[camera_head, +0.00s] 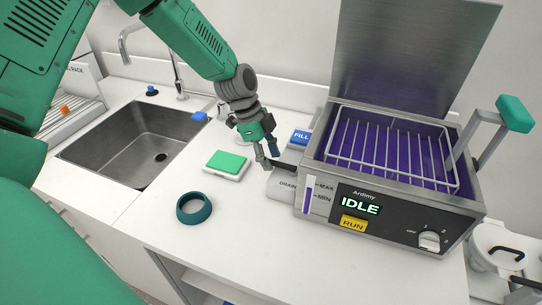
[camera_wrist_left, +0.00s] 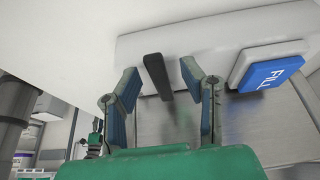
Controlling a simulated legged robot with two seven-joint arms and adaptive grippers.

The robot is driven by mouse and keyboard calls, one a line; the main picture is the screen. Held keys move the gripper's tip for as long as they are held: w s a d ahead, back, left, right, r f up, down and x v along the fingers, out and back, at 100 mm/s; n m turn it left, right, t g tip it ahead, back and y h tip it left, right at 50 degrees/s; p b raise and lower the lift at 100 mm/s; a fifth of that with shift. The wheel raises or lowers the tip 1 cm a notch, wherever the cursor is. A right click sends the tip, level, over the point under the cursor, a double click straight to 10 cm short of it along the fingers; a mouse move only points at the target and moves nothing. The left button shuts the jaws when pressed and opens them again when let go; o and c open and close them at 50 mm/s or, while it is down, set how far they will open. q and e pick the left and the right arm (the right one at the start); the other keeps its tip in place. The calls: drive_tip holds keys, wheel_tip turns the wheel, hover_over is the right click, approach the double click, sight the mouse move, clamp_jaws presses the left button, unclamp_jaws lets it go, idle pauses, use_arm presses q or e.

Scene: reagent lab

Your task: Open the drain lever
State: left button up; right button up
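The drain lever is a short black handle (camera_head: 287,166) at the left side of the bath, above a grey block marked DRAIN (camera_head: 282,186). It also shows in the left wrist view as a dark tapered bar (camera_wrist_left: 157,75). My left gripper (camera_head: 268,157) is at the lever's left end. In the left wrist view my left gripper (camera_wrist_left: 160,75) is open, with one finger on each side of the lever and a visible gap to it. My right gripper is not in view.
A blue FILL button (camera_head: 300,137) is close behind the gripper; in the wrist view it is right of the fingers (camera_wrist_left: 270,73). A green-topped pad (camera_head: 227,163) and a teal ring (camera_head: 194,208) lie on the counter. The sink (camera_head: 117,145) is left.

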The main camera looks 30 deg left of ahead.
use_arm(q)
drive_tip(key=shift+d, duration=0.3)
drive_tip(key=shift+d+r, duration=0.1)
drive_tip(key=shift+d, duration=0.15)
clamp_jaws()
